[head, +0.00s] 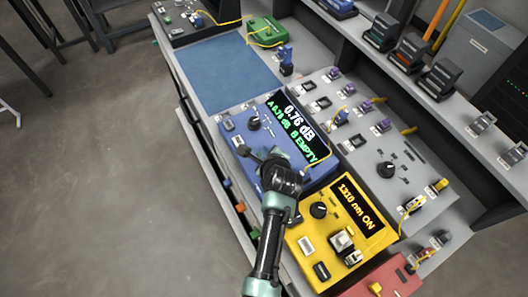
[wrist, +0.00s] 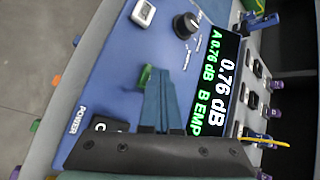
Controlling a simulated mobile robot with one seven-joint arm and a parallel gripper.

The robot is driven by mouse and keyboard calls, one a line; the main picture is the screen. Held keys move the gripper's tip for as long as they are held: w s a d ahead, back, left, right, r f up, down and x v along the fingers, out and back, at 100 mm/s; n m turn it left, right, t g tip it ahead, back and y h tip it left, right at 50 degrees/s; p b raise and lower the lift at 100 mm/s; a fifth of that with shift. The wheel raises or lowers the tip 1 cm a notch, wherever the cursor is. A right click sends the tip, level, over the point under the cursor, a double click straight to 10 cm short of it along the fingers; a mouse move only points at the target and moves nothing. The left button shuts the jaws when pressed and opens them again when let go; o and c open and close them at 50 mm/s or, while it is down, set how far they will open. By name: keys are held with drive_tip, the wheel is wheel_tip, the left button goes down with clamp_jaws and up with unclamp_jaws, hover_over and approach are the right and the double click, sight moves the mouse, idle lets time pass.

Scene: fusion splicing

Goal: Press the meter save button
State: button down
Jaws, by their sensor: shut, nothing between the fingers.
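The blue meter (head: 230,150) lies on the bench in the head view, its screen (head: 293,125) reading 0.76 dB, A 0.76 dB and B EMPTY. My gripper (head: 245,152) reaches over its front-left part. In the wrist view my gripper (wrist: 160,78) has its fingers together, empty, over the meter's blue face (wrist: 110,70). A green button-like piece (wrist: 144,77) shows beside the fingertips, partly covered by them. I cannot tell whether they touch it. I can read no save label; only POWER is legible, near a black switch (wrist: 108,125).
The meter also carries a black knob (wrist: 185,25) and a pale button (wrist: 143,12). A yellow light source (head: 340,215) reading 1310 nm ON stands to the right. A blue mat (head: 230,75) lies behind. A grey panel with ports (head: 375,150) is beyond the meter.

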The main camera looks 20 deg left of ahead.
drive_tip(key=shift+r+p, duration=0.45)
drive_tip(key=shift+r, duration=0.15)
wheel_tip(320, 180, up, 5)
drive_tip(key=p, duration=0.5)
drive_tip(key=shift+r, duration=0.1)
idle(0.6)
